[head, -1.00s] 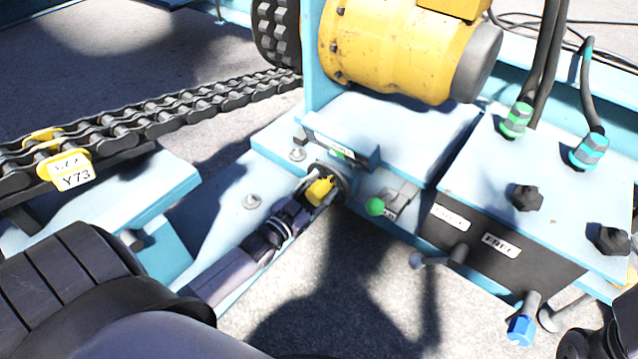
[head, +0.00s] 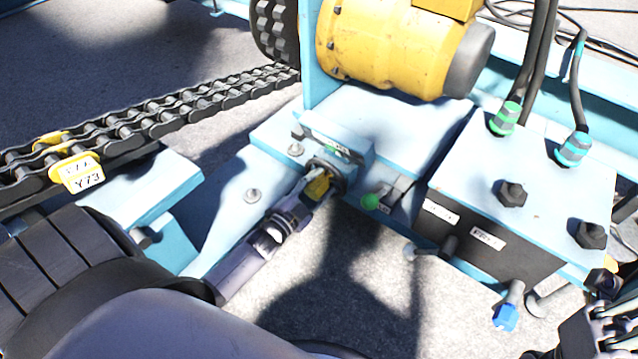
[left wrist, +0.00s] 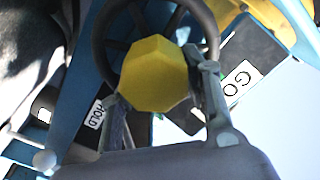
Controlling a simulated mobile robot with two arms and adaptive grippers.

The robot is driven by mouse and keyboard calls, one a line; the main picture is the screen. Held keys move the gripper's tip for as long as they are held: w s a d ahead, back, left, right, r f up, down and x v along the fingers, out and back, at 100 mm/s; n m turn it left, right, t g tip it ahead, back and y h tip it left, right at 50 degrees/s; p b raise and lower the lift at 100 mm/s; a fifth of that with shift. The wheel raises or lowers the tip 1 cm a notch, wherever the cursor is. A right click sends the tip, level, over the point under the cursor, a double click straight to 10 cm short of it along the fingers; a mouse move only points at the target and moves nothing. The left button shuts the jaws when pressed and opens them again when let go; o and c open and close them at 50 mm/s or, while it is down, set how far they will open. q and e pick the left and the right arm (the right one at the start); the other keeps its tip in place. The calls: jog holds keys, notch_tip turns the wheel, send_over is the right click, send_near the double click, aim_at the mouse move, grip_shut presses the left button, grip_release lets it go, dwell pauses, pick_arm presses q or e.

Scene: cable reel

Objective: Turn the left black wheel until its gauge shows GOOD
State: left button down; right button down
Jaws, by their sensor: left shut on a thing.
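The black wheel (head: 343,176) sits on the front face of a light blue base in the head view. In the left wrist view the wheel's rim (left wrist: 213,30) surrounds a yellow faceted hub (left wrist: 155,74). My left gripper (head: 318,185) is shut on the hub, with one finger on each side. The gauge (head: 333,149) is a dark strip with a green patch above the wheel. In the left wrist view a HOLD label (left wrist: 95,115) and a partly hidden label starting GO (left wrist: 240,80) show. The gauge reading cannot be made out. My right gripper (head: 603,325) is partly in view at bottom right.
A green-tipped lever (head: 371,201) stands just right of the wheel. Further right is a blue box (head: 548,185) with black knobs, cables and a blue-tipped handle (head: 505,317). A heavy chain (head: 170,107) and yellow motor (head: 385,45) lie behind.

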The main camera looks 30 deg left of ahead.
pick_arm(q)
jog(key=shift+d+f, duration=0.1)
jog(key=shift+d, duration=0.2)
jog(key=c, duration=1.2)
grip_release()
jog(key=o, duration=0.3)
jog(key=shift+a, duration=0.1)
jog(key=shift+s, duration=0.1)
jog(key=s, duration=0.8)
jog(key=s+a, duration=0.1)
jog(key=s, duration=0.2)
jog(key=shift+s, duration=0.4)
